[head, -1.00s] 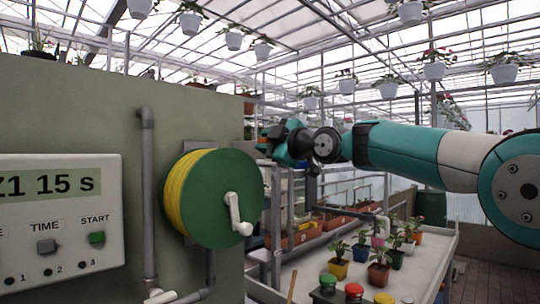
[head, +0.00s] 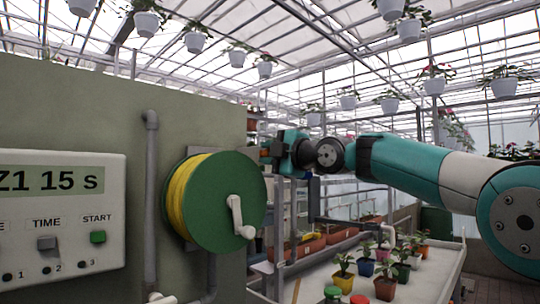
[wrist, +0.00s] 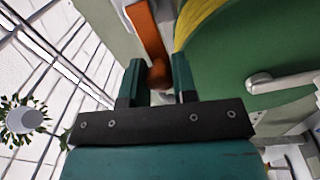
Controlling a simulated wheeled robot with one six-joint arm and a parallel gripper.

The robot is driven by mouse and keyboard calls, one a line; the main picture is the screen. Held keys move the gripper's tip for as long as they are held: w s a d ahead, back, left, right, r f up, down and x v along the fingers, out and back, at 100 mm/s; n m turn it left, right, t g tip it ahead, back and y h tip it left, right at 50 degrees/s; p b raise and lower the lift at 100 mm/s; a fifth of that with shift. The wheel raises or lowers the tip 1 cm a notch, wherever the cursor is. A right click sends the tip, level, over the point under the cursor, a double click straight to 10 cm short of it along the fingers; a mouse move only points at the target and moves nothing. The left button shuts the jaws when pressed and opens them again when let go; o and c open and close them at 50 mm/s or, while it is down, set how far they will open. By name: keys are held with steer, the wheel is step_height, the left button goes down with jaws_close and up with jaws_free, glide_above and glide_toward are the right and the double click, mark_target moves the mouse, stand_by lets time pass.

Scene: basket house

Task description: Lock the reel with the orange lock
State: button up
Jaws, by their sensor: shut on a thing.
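The green and yellow reel (head: 215,203) with its pale crank (head: 239,216) is mounted on the green-grey wall. In the wrist view the reel (wrist: 245,55) fills the upper right, with the crank (wrist: 282,82) at the right. The orange lock (wrist: 147,30) is a lever with a round end beside the reel's yellow edge. My gripper (wrist: 158,78) is shut on the lock's round end, which sits between its two fingers. In the head view my gripper (head: 270,151) is at the reel's upper right edge, and only a little orange shows there.
A control panel (head: 60,220) with a display, a TIME switch and a START button is at the left. A grey pipe (head: 151,200) runs beside it. A white table (head: 325,282) with several potted plants is at the lower right.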

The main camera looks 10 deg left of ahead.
steer(key=o, duration=0.9)
steer(key=b+v, duration=0.7)
steer(key=v, duration=1)
steer(key=shift+s+d, duration=0.1)
steer(key=shift+d, duration=0.1)
